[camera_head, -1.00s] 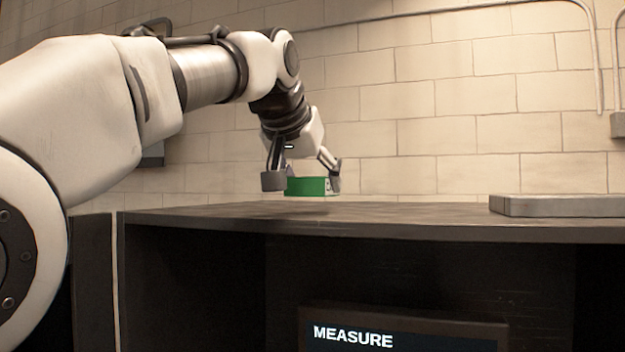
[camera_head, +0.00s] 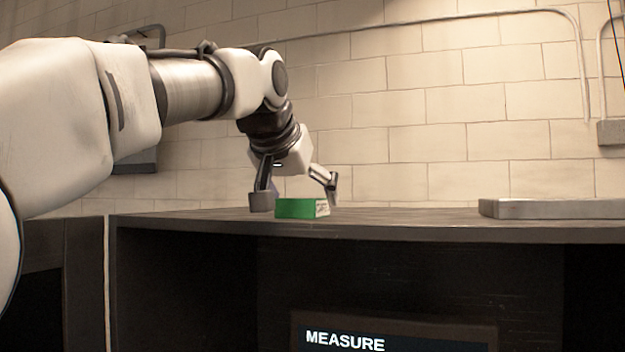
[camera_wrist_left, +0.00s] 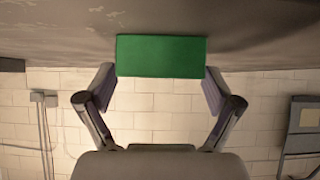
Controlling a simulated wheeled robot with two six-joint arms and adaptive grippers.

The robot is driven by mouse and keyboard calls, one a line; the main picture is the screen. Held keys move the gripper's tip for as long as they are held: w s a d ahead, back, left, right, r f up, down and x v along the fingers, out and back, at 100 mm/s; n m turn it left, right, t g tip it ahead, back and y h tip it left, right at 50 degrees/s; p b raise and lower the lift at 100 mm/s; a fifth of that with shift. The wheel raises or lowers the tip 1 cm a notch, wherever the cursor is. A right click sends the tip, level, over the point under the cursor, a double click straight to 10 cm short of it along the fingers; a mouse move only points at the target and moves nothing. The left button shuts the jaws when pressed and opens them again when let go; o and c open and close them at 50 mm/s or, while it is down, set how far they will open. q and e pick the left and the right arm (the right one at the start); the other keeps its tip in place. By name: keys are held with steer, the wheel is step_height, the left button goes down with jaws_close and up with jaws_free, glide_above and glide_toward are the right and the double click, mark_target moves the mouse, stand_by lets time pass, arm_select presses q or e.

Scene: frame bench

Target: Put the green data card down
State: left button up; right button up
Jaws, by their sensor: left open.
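The green data card (camera_head: 296,208) is a small green block with a pale printed end, and it rests on the dark bench top near its front edge. My left gripper (camera_head: 296,196) is open around the card, with one finger to its left and the other to its right. In the left wrist view the card (camera_wrist_left: 161,56) lies against the bench surface, just beyond the fingertips of the open gripper (camera_wrist_left: 160,88). Its underside is hidden. My right gripper is not in view.
The bench top (camera_head: 400,217) is clear around the card. A flat grey slab (camera_head: 550,208) lies on the bench at the right. A screen reading MEASURE (camera_head: 390,338) sits below the bench top. A pale block wall (camera_head: 440,110) stands behind.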

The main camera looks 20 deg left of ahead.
arm_select(q)
steer(key=s+b, duration=0.2)
steer(key=b, duration=0.1)
steer(key=shift+r, duration=0.2)
steer(key=v, duration=0.9)
steer(key=shift+r, duration=0.55)
